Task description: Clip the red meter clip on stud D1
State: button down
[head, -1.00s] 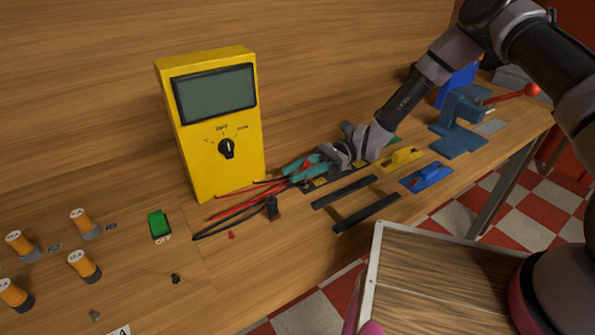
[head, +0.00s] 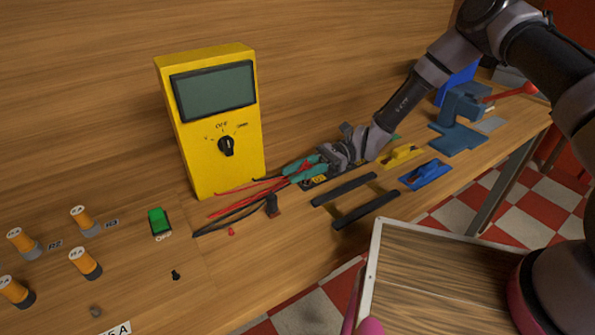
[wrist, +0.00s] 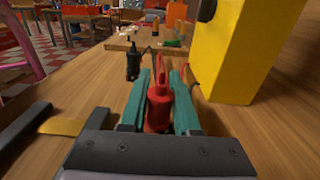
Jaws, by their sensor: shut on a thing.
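My gripper (head: 304,170) is low over the bench, just right of the yellow meter (head: 215,130). Its teal fingers are shut on the red meter clip (wrist: 158,108), which stands between them in the wrist view. In the head view the fingers mostly hide the clip. The black meter clip (head: 272,206) stands on the bench nearby, and it also shows in the wrist view (wrist: 132,65). I cannot read a D1 label on any stud. A small red stud (head: 231,232) and a small black stud (head: 176,275) are in front of the meter.
Red and black leads (head: 240,208) run across the bench by the meter. Orange fuse-like posts (head: 85,263) and a green switch (head: 160,222) are at left. Dark strips (head: 345,189), a yellow tool (head: 403,157), a blue tool (head: 427,174) and a vise (head: 458,120) lie at right.

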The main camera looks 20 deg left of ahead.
jog(key=shift+s+d+f, duration=0.1)
jog(key=shift+s+f, duration=0.05)
jog(key=shift+f, duration=0.25)
jog(key=c, duration=0.6)
grip_release()
jog(key=shift+o, duration=0.2)
notch_tip(320, 180, up, 11)
jog(key=shift+f, duration=0.15)
